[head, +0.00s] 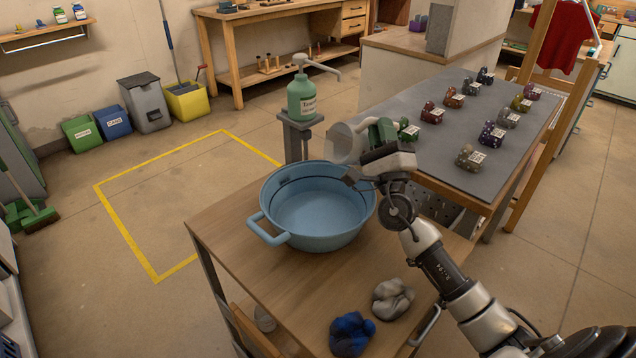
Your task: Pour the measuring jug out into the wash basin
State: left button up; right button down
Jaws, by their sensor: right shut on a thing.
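The measuring jug (343,144) is clear with a green handle. My right gripper (378,158) is shut on it and holds it above the back right rim of the wash basin. The jug is tipped well over on its side, with its wide end toward the left. I cannot tell whether any liquid is in it or leaving it. The blue wash basin (268,233) stands upright on the wooden table, with a dark line around its inside. My left gripper is not in view.
A blue cloth (351,334) and a grey cloth (392,298) lie at the wooden table's (228,237) front right. A green pump bottle (301,98) stands on a post behind the basin. A grey-topped table (455,120) with several small labelled items is at the right.

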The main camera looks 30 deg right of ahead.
aim_at(395, 123)
jog(key=d+m+g+h+p, duration=0.1)
jog(key=m+g+p, duration=0.1)
jog(key=m+p, duration=0.1)
jog(key=d+m+g+h+p, duration=0.1)
jog(key=m+h+p, duration=0.1)
jog(key=m+p, duration=0.1)
jog(key=d+r+m+g+h+p, duration=0.1)
jog(key=m+g+p, duration=0.1)
jog(key=m+p, duration=0.1)
jog(key=shift+w+d+g+h, duration=0.1)
jog(key=shift+d+g+h, duration=0.05)
jog(key=shift+g+h, duration=0.2)
jog(key=d+f+m+g+y+p, duration=0.1)
jog(key=d+f+m+g+p, duration=0.3)
jog(key=m+p, duration=0.3)
jog(key=d+f+p, duration=0.1)
jog(key=p, duration=0.1)
jog(key=shift+w+d+g+p, duration=0.2)
jog(key=shift+g+p, duration=0.1)
jog(key=shift+g, duration=0.05)
